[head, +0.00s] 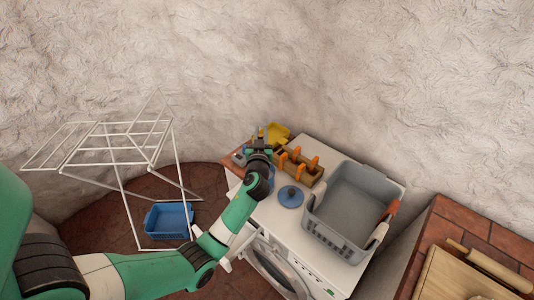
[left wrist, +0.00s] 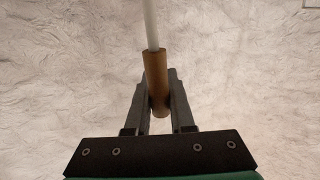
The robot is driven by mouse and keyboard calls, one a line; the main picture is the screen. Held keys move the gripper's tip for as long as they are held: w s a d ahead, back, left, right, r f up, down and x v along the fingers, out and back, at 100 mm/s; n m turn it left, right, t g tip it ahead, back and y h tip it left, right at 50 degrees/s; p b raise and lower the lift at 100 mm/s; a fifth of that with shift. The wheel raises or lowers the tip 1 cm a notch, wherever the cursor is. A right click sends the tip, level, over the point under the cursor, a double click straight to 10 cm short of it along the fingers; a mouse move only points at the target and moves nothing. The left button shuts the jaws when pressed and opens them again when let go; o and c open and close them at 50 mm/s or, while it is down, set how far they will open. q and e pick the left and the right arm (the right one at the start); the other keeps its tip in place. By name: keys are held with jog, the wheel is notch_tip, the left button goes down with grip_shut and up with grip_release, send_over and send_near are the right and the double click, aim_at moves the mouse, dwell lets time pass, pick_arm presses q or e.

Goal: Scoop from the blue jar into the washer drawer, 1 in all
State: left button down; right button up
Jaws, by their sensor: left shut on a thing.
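My left gripper (head: 259,142) is above the back left of the white washer's top. In the left wrist view my left gripper (left wrist: 159,98) is shut on a brown handle (left wrist: 156,75) with a thin white shaft; its far end is out of frame. A blue round lid with a knob (head: 290,196) lies on the washer (head: 318,262). I cannot make out the blue jar's body clearly; my arm covers that area. A pale part near the washer's front left (head: 238,246) may be the drawer, partly behind my arm. My right gripper is not in view.
A grey basket (head: 316,226) stands on the washer's right side. A wooden caddy with orange pieces (head: 318,172) and a yellow item (head: 277,131) are at the back. A white drying rack (head: 120,162) and blue tub (head: 150,225) stand left. A brick counter (head: 462,218) is right.

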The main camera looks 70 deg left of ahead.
pick_arm(q)
jog(key=f+b, duration=0.4)
jog(key=a+f+b, duration=0.1)
jog(key=f+b, duration=0.7)
jog(key=shift+a, duration=0.15)
dwell(0.4)
dwell(0.8)
notch_tip(320, 180, up, 10)
jog(key=p, duration=0.7)
jog(key=shift+r, duration=0.25)
